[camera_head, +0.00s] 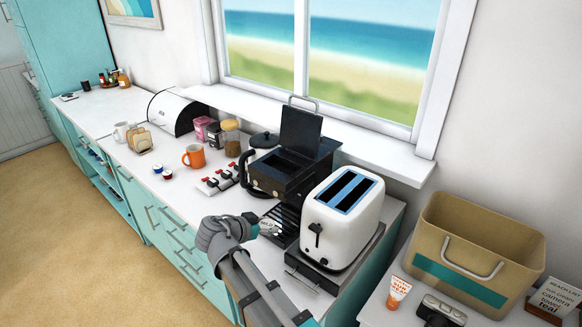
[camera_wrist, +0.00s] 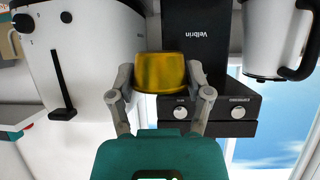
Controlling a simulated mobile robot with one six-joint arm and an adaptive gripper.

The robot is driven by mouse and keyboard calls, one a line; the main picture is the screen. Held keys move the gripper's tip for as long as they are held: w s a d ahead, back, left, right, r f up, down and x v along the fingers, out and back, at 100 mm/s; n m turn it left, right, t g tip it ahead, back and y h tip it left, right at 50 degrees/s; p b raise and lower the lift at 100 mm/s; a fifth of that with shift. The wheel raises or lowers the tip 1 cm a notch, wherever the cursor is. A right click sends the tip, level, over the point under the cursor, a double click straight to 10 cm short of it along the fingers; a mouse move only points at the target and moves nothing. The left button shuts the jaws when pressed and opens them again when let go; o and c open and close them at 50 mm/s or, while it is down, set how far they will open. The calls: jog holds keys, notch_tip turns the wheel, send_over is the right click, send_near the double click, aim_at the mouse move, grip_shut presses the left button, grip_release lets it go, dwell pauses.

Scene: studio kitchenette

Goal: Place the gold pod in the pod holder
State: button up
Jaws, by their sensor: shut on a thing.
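The gold pod (camera_wrist: 162,73) is between the two fingertips of my gripper (camera_wrist: 160,82) in the wrist view, held in front of the black coffee machine (camera_wrist: 200,45). A small rack with red-and-black pieces (camera_head: 218,182) lies left of the machine. I cannot tell which of these is the pod holder.
The white toaster (camera_head: 342,215) stands close right of the machine; it also shows in the wrist view (camera_wrist: 85,50). A dark-handled jug (camera_head: 252,182) stands at the machine's left. An orange mug (camera_head: 194,157) is farther left. The counter's front strip (camera_head: 195,210) is clear.

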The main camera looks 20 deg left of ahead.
jog(key=shift+w, duration=0.45)
jog(key=shift+d, duration=0.15)
jog(key=shift+r, duration=0.1)
jog(key=a+r+p, duration=0.3)
jog(key=r+p, duration=0.8)
jog(key=p, duration=0.1)
jog(key=a+r+p, duration=0.3)
jog(key=r+p, duration=0.8)
jog(key=r, duration=0.1)
jog(key=shift+w+r+n+y+p, duration=0.3)
jog(key=shift+n+p, duration=0.1)
